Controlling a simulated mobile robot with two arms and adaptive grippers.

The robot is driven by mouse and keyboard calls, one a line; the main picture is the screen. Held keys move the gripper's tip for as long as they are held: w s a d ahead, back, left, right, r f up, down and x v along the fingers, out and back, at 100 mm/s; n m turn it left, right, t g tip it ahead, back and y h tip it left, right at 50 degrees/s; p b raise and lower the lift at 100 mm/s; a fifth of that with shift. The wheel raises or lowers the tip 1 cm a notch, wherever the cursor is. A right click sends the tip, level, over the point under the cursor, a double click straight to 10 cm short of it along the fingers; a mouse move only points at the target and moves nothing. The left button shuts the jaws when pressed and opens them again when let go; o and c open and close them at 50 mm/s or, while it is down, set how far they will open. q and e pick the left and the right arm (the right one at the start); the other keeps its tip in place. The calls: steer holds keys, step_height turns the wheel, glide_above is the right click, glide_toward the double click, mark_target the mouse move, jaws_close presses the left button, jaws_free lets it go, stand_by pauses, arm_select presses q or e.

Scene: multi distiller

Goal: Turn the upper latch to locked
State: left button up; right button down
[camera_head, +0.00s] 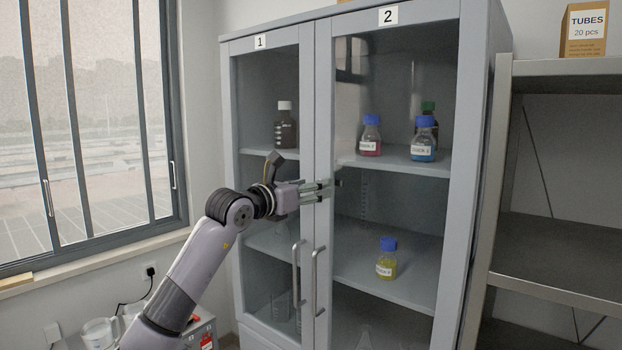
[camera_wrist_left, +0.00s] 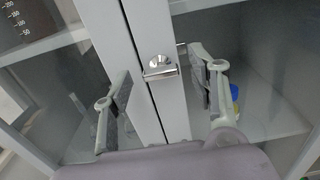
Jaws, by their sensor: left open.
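The upper latch (camera_wrist_left: 160,68) is a small shiny metal piece with a round knob and a short bar lying nearly crosswise, mounted where the two cabinet doors meet. My left gripper (camera_wrist_left: 160,76) is open, with one finger on each side of the latch; gaps show between the latch and both fingers. In the head view my left gripper (camera_head: 324,190) reaches from the left to the door seam, above the door handles, and mostly hides the latch. I cannot tell how close the fingertips are to the door. My right gripper is not in view.
The grey glass-door cabinet (camera_head: 313,100) holds several bottles on its shelves. Two vertical door handles, left (camera_head: 296,275) and right (camera_head: 316,280), stick out below my gripper. An open metal rack (camera_head: 560,245) stands at right. A window (camera_head: 90,120) is at left.

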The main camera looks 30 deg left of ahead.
arm_select(q)
steer(key=shift+w, duration=0.25)
steer(key=shift+c, duration=0.5)
steer(key=c, duration=1.1)
